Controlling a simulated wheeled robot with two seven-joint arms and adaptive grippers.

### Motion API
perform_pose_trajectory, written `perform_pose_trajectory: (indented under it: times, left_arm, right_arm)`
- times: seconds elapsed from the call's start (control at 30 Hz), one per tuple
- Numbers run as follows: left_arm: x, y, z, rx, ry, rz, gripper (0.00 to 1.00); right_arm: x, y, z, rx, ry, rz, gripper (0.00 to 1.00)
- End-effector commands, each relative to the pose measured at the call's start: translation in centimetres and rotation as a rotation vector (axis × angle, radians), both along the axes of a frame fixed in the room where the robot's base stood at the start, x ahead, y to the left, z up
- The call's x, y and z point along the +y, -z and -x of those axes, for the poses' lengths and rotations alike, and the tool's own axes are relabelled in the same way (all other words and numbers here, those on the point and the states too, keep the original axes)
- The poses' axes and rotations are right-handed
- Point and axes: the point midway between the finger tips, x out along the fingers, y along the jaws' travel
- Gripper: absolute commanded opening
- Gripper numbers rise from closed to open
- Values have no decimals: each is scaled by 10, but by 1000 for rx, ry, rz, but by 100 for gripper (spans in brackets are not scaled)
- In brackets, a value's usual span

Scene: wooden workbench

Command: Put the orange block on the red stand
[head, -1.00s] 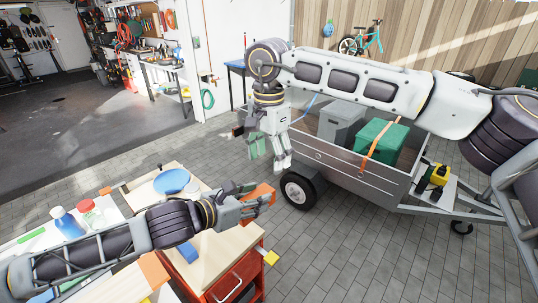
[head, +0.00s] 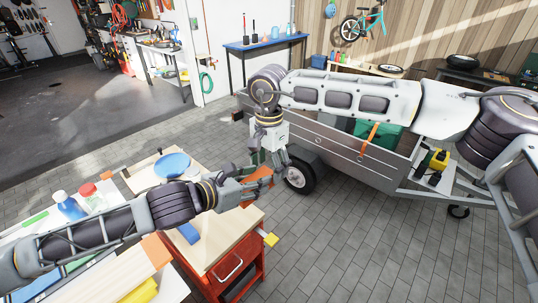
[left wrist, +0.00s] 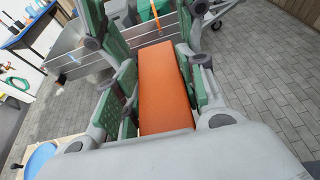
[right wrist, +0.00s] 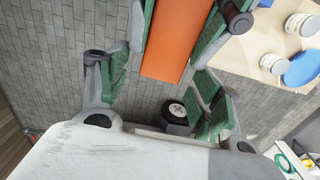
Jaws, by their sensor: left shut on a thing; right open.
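The orange block (head: 263,177) is held off the bench's right side, above the paved floor. My left gripper (head: 249,186) is shut on it; in the left wrist view the block (left wrist: 165,90) lies lengthwise between the green-padded fingers. My right gripper (head: 270,160) is open at the block from above. In the right wrist view the block's end (right wrist: 176,40) lies between its spread fingers, and I cannot tell if they touch it. I cannot make out a separate red stand in these views.
The wooden workbench (head: 225,238) has a red cabinet (head: 238,277) below. On it are a blue plate (head: 172,163), a blue block (head: 188,233) and a yellow piece (head: 271,240) at the edge. A trailer (head: 345,160) stands behind my grippers.

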Motion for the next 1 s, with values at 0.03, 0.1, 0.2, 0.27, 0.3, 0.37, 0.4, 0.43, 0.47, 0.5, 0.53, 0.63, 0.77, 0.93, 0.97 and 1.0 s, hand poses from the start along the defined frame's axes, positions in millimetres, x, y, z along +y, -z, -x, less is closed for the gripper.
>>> perform_pose_trajectory:
  times: [0.03, 0.1, 0.2, 0.27, 0.3, 0.37, 0.4, 0.43, 0.47, 0.5, 0.53, 0.63, 0.77, 0.93, 0.97, 1.0]
  left_arm:
    - [0, -1, 0, -1, 0, 1, 12]
    - [0, -1, 0, -1, 0, 1, 12]
    - [0, -1, 0, -1, 0, 1, 12]
    - [0, -1, 0, -1, 0, 1, 12]
    - [0, -1, 0, -1, 0, 1, 12]
    - [0, -1, 0, -1, 0, 1, 12]
    - [0, -1, 0, -1, 0, 1, 12]
    - [0, -1, 0, -1, 0, 1, 12]
    - [0, -1, 0, -1, 0, 0, 12]
    - [0, -1, 0, -1, 0, 0, 12]
    - [0, -1, 0, -1, 0, 1, 12]
    - [0, -1, 0, -1, 0, 1, 12]
    - [0, -1, 0, -1, 0, 1, 12]
    - [0, -1, 0, -1, 0, 1, 12]
    - [0, -1, 0, -1, 0, 1, 12]
    - [0, -1, 0, -1, 0, 1, 12]
  right_arm:
    - [0, 6, 0, 1, 0, 2, 65]
    - [0, 13, 0, 1, 1, 2, 65]
    - [0, 21, 0, -1, 0, 1, 65]
    - [0, 24, 0, -1, 0, 1, 65]
    - [0, 26, 0, 0, 0, 1, 65]
    - [0, 28, 0, 0, 0, 1, 65]
    - [0, 29, 0, 0, 0, 1, 65]
    - [0, 29, 0, 0, 0, 1, 65]
    - [0, 30, 0, 0, 0, 1, 65]
    - [0, 30, 0, -1, 0, 1, 65]
    - [0, 30, 0, -1, 0, 1, 65]
    - [0, 30, 0, -1, 0, 1, 65]
    - [0, 30, 0, -1, 0, 1, 57]
    - [0, 30, 0, -1, 0, 1, 36]
    - [0, 30, 0, -1, 0, 1, 32]
    - [0, 29, 0, -1, 0, 1, 27]
